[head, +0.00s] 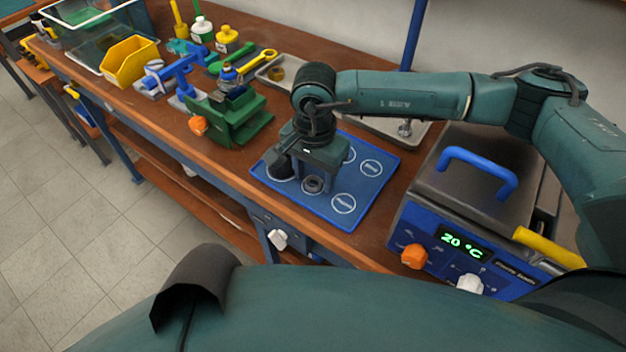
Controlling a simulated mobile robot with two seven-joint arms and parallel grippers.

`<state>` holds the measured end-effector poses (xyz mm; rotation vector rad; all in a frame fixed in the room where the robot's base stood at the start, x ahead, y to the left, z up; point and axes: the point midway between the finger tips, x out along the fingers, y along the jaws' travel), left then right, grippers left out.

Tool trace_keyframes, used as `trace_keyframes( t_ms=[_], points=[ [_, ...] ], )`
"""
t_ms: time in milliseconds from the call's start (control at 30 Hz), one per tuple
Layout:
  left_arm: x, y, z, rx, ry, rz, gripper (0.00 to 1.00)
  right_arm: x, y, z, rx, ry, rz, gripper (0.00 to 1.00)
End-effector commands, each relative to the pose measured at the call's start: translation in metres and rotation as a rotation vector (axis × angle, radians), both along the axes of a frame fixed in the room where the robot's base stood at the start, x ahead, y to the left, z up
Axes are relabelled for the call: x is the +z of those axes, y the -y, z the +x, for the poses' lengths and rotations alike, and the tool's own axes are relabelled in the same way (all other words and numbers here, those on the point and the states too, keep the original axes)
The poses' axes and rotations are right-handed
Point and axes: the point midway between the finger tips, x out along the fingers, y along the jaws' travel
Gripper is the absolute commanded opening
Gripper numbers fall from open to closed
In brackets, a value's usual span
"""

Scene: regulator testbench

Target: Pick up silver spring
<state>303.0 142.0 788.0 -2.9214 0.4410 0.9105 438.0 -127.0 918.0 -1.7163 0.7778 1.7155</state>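My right gripper (304,176) points down over the blue mat (325,213), its arm coming in from the right. Its two fingers look spread apart, with a gap between them. A small grey ring-shaped piece (313,184) stands on the mat at the fingers; it may be the silver spring, but it is too small to be sure. I cannot tell whether a finger touches it. The mat has white printed circles, and the gripper hides part of its far left side. My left gripper is not in view.
A green vise (228,120) stands left of the mat. A blue-fronted heater box (470,215) reading 20 °C stands to the right. A grey tray (385,125) lies behind the gripper. A yellow bin (129,62) and bottles stand farther left. The mat's front right is clear.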

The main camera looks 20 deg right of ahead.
Motion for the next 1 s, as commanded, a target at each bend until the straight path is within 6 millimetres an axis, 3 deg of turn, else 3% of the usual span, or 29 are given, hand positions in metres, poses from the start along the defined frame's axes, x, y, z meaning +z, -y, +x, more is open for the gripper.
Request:
trace_keyframes(
  t_ms=[533,800,1000],
  points=[
    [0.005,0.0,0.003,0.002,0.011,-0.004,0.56,0.001,0.0,0.0,0.0,0.0,0.0,0.04],
    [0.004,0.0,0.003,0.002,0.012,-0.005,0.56,0.004,0.0,0.0,0.0,0.001,0.0,0.04],
    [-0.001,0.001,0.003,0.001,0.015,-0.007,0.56,0.034,0.0,0.001,0.0,0.004,0.001,0.04]
  ],
)
